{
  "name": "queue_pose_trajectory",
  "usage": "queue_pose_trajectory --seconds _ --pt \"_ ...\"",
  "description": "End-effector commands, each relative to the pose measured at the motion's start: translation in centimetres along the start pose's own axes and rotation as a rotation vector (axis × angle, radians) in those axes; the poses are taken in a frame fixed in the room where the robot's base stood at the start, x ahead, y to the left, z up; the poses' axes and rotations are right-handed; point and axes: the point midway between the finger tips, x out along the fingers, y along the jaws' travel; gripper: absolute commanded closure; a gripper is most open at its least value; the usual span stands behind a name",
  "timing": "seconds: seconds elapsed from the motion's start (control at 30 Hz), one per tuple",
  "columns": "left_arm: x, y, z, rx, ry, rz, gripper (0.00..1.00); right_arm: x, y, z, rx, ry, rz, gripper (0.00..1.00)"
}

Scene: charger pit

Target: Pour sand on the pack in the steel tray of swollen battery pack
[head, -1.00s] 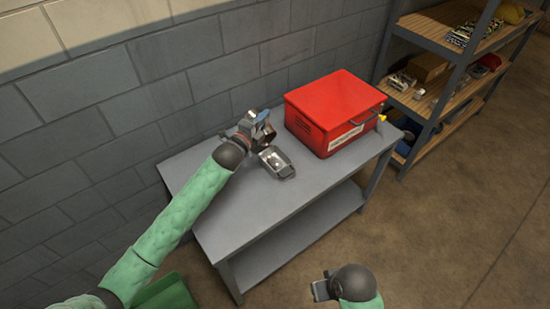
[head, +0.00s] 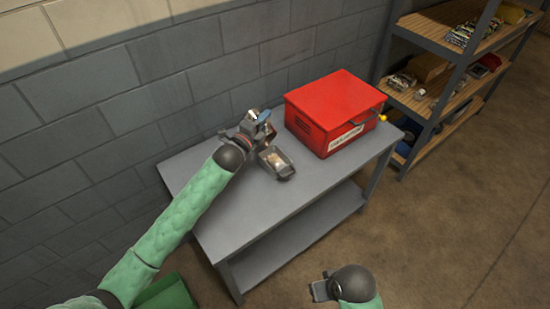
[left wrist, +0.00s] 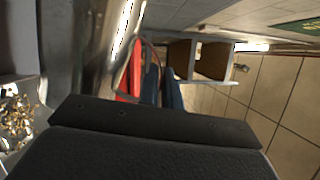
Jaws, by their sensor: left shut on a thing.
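The small steel tray (head: 288,176) lies on the grey table, in front of the red box. Pale, sand-coloured material (head: 275,162) shows inside it, and I cannot make out the pack. My left gripper (head: 262,131) is just above the tray's far left end. It is shut on a shiny metal vessel that is tilted over the tray; the gripper hides much of it. In the left wrist view, a metal surface (left wrist: 62,45) and golden grains (left wrist: 17,115) show at the left. My right gripper (head: 320,289) is at the bottom, away from the table; its jaws are unclear.
The red box (head: 335,105) stands close to the right of the tray. The grey table (head: 245,225) has clear room at its front. A block wall stands behind it. A loaded shelf rack (head: 440,95) stands at the right. Something green (head: 165,292) is at the bottom left.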

Motion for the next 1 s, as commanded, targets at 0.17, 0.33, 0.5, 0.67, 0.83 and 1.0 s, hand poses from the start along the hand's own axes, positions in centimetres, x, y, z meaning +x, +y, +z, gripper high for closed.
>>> queue_pose_trajectory --seconds 0.17,0.33,0.5,0.67,0.83,1.0 --pt "-0.02 -0.11 -0.08 0.006 0.001 -0.003 1.00 0.08 0.16 0.11 -0.004 -0.001 0.003 0.64" --pt "-0.05 -0.13 -0.14 0.011 0.001 -0.005 1.00 0.15 0.18 0.12 -0.006 -0.001 0.003 0.64" --pt "-0.07 -0.17 -0.21 0.016 0.001 -0.006 1.00 0.20 0.05 0.06 -0.004 0.002 0.001 0.64" --pt "-0.09 -0.20 -0.28 0.022 0.001 -0.008 1.00 0.24 -0.18 -0.05 0.000 0.005 -0.004 0.64" --pt "-0.12 -0.24 -0.35 0.027 0.002 -0.010 1.00 0.28 -0.43 -0.18 0.004 0.009 -0.010 0.64" --pt "-0.15 -0.27 -0.42 0.033 0.002 -0.012 1.00 0.35 -0.45 -0.21 0.003 0.011 -0.010 0.64"
